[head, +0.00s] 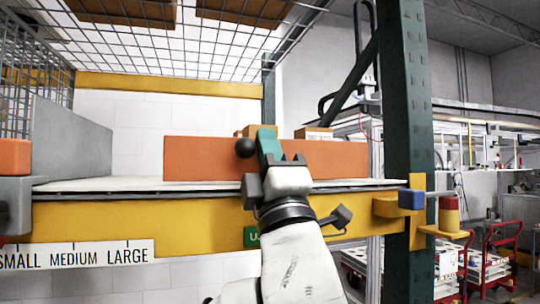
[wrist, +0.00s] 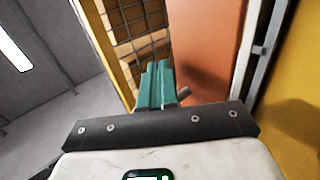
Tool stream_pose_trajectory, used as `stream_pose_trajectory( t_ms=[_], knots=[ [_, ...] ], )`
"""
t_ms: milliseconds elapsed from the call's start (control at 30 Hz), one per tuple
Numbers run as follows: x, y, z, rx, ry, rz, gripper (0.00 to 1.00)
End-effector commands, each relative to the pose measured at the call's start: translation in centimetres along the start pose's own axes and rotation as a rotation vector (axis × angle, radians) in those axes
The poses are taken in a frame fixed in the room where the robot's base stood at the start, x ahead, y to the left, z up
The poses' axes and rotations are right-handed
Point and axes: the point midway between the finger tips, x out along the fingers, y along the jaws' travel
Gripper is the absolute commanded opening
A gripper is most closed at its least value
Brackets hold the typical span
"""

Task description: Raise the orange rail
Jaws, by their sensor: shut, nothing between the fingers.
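The orange rail (head: 205,160) is a long flat board standing on edge along the shelf. In the wrist view its face (wrist: 208,45) fills the upper right of centre. A black ball knob (head: 245,148) shows just left of the fingers. My gripper and wrist hide part of the rail, and I cannot tell whether the fingers touch it.
The shelf has a pale deck (head: 100,185) and a yellow front beam (head: 130,218). A grey panel (head: 72,140) stands at its left. A green post (head: 405,120) and a blue-ended bar (head: 412,199) are at the right. Cardboard boxes (head: 313,132) show behind the rail. Wire mesh hangs overhead.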

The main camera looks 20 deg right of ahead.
Motion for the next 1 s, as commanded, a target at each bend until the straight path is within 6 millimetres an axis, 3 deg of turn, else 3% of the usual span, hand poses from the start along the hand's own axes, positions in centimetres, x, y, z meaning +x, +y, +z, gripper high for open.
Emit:
stream_pose_trajectory(
  t_ms=[1000],
  knots=[
    [0.83, -0.27, 0.01, 0.0, 0.001, 0.0, 0.0]
  ],
)
